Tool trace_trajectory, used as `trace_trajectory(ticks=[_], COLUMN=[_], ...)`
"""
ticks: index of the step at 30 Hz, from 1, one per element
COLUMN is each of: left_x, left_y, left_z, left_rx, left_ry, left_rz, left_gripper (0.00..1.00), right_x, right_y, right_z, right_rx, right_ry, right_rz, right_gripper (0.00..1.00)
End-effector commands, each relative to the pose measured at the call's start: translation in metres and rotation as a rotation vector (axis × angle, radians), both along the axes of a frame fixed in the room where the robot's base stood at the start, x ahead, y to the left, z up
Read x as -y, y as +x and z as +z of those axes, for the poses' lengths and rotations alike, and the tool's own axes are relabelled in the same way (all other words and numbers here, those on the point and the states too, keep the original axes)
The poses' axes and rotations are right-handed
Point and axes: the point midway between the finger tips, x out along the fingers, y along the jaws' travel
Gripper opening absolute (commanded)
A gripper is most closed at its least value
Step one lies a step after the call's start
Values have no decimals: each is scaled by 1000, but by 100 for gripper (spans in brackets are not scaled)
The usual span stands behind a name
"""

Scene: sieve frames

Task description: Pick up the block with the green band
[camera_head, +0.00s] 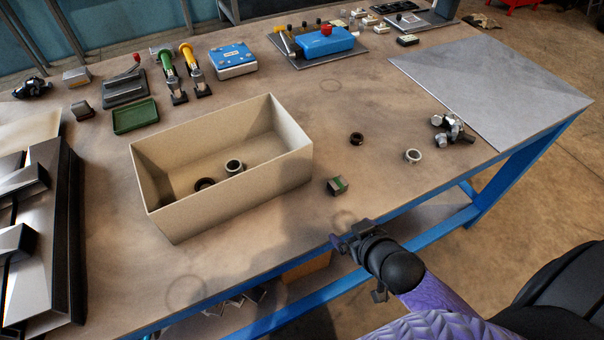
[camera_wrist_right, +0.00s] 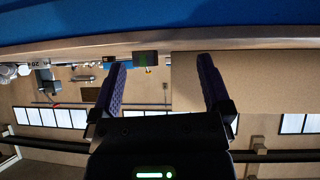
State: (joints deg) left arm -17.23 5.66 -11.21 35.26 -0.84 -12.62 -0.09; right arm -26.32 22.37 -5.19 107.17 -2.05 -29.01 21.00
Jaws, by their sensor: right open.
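The small grey block with the green band (camera_head: 337,186) sits on the table, just right of the beige box's near right corner. My right gripper (camera_head: 350,236) is at the table's front edge, nearer to me than the block and apart from it. In the right wrist view the gripper's two purple-lined fingers (camera_wrist_right: 161,66) stand apart with nothing held. The block (camera_wrist_right: 145,59) shows small beyond them, between the fingertips and nearer the left finger. My left gripper is not in view.
The open beige box (camera_head: 240,200) holds a dark ring and a silver ring. A dark ring (camera_head: 357,139), a silver ring (camera_head: 413,156) and metal fittings (camera_head: 452,130) lie to the right. A green tray (camera_head: 135,117) sits behind. The table around the block is clear.

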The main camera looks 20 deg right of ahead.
Motion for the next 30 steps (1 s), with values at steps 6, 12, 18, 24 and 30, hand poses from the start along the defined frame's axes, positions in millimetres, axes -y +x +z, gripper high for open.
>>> trace_trajectory(ticks=[6, 12, 18, 24, 30], left_x=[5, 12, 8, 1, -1], left_y=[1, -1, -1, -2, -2], left_z=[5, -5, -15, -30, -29], left_rx=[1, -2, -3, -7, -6], left_ry=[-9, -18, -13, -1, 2], left_rz=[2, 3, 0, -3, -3], left_gripper=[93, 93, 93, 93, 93], right_x=[20, 22, 23, 25, 24], right_y=[23, 50, 80, 115, 120], right_z=[26, 22, 9, -6, -6], right_rx=[192, 250, 246, 245, 243], right_ry=[49, 72, 69, 71, 72], right_rz=[37, 54, 55, 53, 54], right_gripper=[100, 100, 100, 100, 100])
